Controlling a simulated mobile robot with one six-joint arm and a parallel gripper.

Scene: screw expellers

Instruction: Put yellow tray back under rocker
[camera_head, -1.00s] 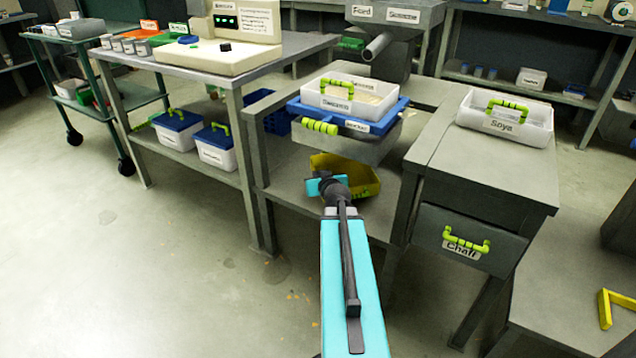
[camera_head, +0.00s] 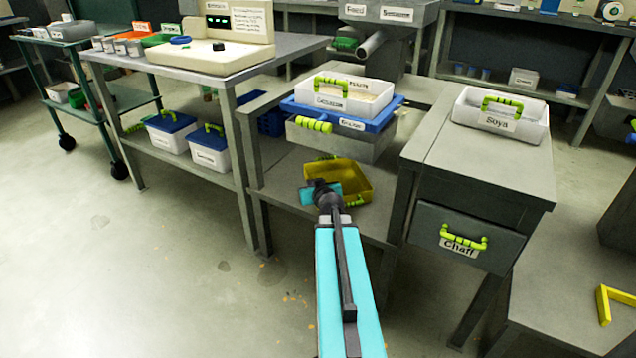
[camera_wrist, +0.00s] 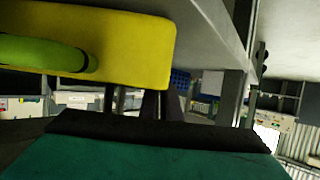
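The yellow tray (camera_head: 352,172) is on or just above the lower shelf, below the rocker (camera_head: 345,140); contact with the shelf is unclear. In the wrist view the tray's yellow wall (camera_wrist: 140,45) and green handle (camera_wrist: 45,55) fill the upper left, close to my gripper. Its fingers are not clear enough to show open or shut, or a hold on the tray.
The blue-rimmed rocker carries a white tray (camera_head: 372,102) above the yellow tray. A table leg and the cabinet with the Chaff drawer (camera_head: 465,240) stand to the right. White bins with blue lids (camera_head: 208,150) sit on the left shelf. The floor (camera_head: 190,270) at front left is clear.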

